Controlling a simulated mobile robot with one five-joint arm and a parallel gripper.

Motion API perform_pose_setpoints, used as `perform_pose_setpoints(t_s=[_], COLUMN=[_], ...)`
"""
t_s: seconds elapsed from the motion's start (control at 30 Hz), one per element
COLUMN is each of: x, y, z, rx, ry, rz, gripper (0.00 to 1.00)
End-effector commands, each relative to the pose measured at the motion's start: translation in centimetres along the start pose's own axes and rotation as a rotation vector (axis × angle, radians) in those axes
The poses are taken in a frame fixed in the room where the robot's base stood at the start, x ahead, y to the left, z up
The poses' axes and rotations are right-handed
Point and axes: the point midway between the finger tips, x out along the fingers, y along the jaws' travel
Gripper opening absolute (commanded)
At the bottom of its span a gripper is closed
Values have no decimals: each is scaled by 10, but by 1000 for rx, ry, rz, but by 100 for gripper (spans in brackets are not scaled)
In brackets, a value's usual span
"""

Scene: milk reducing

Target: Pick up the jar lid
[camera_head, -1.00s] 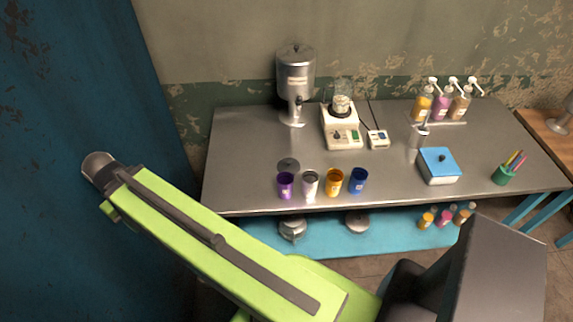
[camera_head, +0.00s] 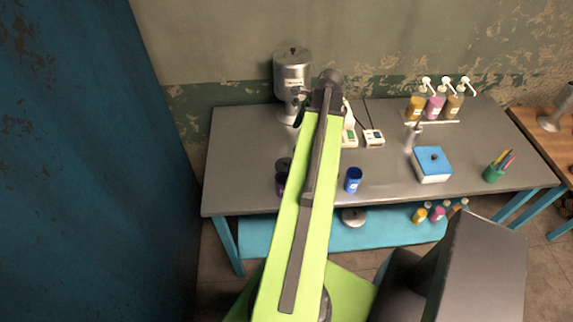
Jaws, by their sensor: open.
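A flat dark round disc (camera_head: 284,163), which looks like the jar lid, lies on the metal table behind the purple cup (camera_head: 281,186). My raised green arm crosses close to its right side in the picture. A round metal piece with a knob (camera_head: 354,217), also lid-like, sits on the lower blue shelf; I cannot tell for sure which is the jar lid. My arm's far end is over the back of the table, in front of the white appliance.
The metal table (camera_head: 240,140) carries a silver dispenser (camera_head: 292,70), a blue cup (camera_head: 353,180), a blue-topped box (camera_head: 432,164), pump bottles (camera_head: 434,107) and a green pen cup (camera_head: 493,173). My arm hides the middle cups. The table's left part is clear.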

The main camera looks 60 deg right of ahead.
Motion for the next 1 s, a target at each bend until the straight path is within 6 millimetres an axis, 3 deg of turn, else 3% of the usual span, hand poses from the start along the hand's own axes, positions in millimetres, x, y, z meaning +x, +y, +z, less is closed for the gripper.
perform_pose_setpoints(t_s=[0.1,0.33,0.8,0.9,1.0], x=[-11,-2,98,112,114], y=[0,0,-2,-2,-3], z=[-19,-22,-24,-23,-21], rx=[83,92,89,90,90], ry=[-13,-14,-13,-13,-13], rz=[-16,-17,-17,-17,-17], gripper=[97,97,97,97,97])
